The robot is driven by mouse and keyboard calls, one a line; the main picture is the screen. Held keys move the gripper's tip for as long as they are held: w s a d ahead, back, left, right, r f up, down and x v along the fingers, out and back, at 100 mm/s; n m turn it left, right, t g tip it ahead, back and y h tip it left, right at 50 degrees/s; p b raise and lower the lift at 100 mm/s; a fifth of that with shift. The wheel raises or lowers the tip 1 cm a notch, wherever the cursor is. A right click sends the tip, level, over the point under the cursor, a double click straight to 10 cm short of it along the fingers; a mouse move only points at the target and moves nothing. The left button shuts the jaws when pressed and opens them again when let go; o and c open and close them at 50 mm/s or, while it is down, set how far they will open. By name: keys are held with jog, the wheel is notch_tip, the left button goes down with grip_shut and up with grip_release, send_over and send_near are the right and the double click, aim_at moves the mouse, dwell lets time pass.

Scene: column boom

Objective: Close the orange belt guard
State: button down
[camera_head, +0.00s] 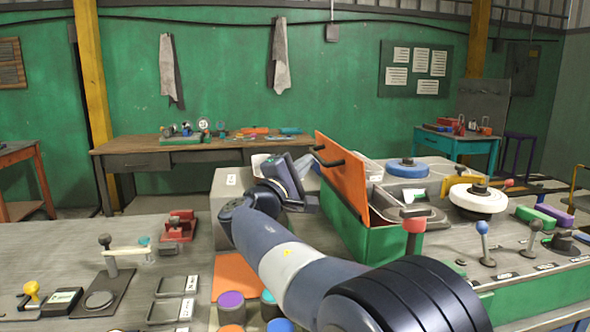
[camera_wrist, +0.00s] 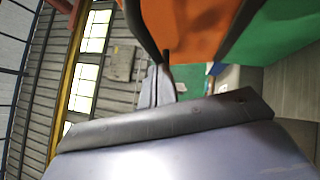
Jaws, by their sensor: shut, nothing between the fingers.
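The orange belt guard (camera_head: 343,178) stands raised, nearly upright, at the left side of an open-topped green housing (camera_head: 345,225). A black bar handle (camera_head: 327,158) sticks out from its left face. My gripper (camera_head: 311,161) is just left of the guard near that handle, partly hidden by my wrist. In the wrist view my gripper (camera_wrist: 158,78) shows its fingers together and empty. The orange guard (camera_wrist: 185,28) and the green housing (camera_wrist: 272,30) lie beyond the fingertips. A dark bar end shows close to the tips; I cannot tell whether they touch.
A grey box (camera_head: 230,190) stands left of my wrist. A white round wheel (camera_head: 478,199), a red-topped knob (camera_head: 414,226) and a blue-knobbed lever (camera_head: 483,232) stand right of the housing. Coloured round caps (camera_head: 231,300) lie below my arm. The air above the housing is clear.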

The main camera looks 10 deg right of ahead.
jog(key=shift+r, duration=0.1)
dwell(0.3)
jog(key=d+r+m+g+y+p, duration=0.1)
jog(key=d+m+p, duration=0.1)
jog(key=p, duration=0.1)
jog(key=d+r+m+g+y+p, duration=0.2)
jog(key=d+p, duration=0.1)
jog(key=d+r+m+g+y+p, duration=0.1)
jog(key=d+m+p, duration=0.1)
jog(key=d+p, duration=0.1)
jog(key=shift+d+r+g+p, duration=0.2)
jog(key=shift+r+g+p, duration=0.1)
jog(key=d+f+m+g+y+p, duration=0.1)
jog(key=d+f+m+y+p, duration=0.3)
jog(key=d+p, duration=0.5)
jog(key=shift+d+f+g+y+p, duration=0.35)
jog(key=shift+d+f+y, duration=0.45)
jog(key=shift+y, duration=0.4)
jog(key=shift+a+f, duration=0.1)
jog(key=shift+f, duration=0.1)
jog(key=shift+r, duration=0.1)
